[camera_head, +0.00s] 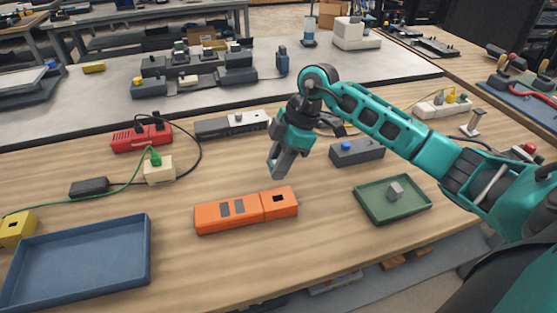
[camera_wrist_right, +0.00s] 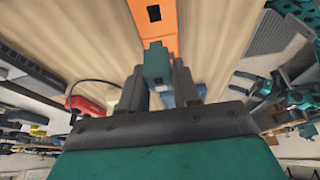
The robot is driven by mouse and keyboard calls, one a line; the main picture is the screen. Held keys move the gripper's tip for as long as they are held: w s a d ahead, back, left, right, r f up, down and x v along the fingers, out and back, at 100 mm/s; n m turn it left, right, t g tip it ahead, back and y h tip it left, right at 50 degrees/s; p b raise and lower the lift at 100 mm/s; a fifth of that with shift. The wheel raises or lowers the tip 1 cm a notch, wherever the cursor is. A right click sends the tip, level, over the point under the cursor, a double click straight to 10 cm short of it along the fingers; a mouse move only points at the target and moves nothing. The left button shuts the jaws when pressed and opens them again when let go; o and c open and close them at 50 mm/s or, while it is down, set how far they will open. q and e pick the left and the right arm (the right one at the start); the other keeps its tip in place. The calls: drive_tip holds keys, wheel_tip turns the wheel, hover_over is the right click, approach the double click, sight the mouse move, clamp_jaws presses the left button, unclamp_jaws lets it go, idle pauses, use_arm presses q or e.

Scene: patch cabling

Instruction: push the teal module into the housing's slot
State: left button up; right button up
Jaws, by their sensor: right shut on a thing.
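The orange housing (camera_head: 252,209) lies on the wooden table in front of my right gripper. Its top has two grey rectangles on the left part and a dark square opening at the right end. The housing also shows in the right wrist view (camera_wrist_right: 170,32), with the dark opening near the top edge. My right gripper (camera_head: 276,166) points down above and behind the housing's right end. It is shut on the teal module (camera_wrist_right: 156,66), which sticks out between the fingers in the right wrist view, apart from the opening. In the head view I cannot make the module out. My left gripper is not in view.
A green tray (camera_head: 372,211) with a grey cube (camera_head: 395,190) stands right of the housing. A grey box with a blue button (camera_head: 357,153) is behind it. A blue tray (camera_head: 80,262), a cream box (camera_head: 159,172) and cables lie left. The table around the housing is clear.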

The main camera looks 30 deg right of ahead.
drive_tip(key=b, duration=0.3)
hover_over(272, 199)
drive_tip(key=d, duration=0.1)
drive_tip(key=shift+s+d+f, duration=0.1)
drive_tip(key=shift+s+f, duration=0.05)
drive_tip(key=shift+f, duration=1.3)
drive_tip(key=shift+s+d+f, duration=0.1)
drive_tip(key=shift+f, duration=1.3)
drive_tip(key=shift+p, duration=0.45)
drive_tip(key=shift+p, duration=0.75)
drive_tip(key=shift+f+b, duration=0.65)
drive_tip(key=shift+f, duration=0.6)
drive_tip(key=shift+r, duration=0.15)
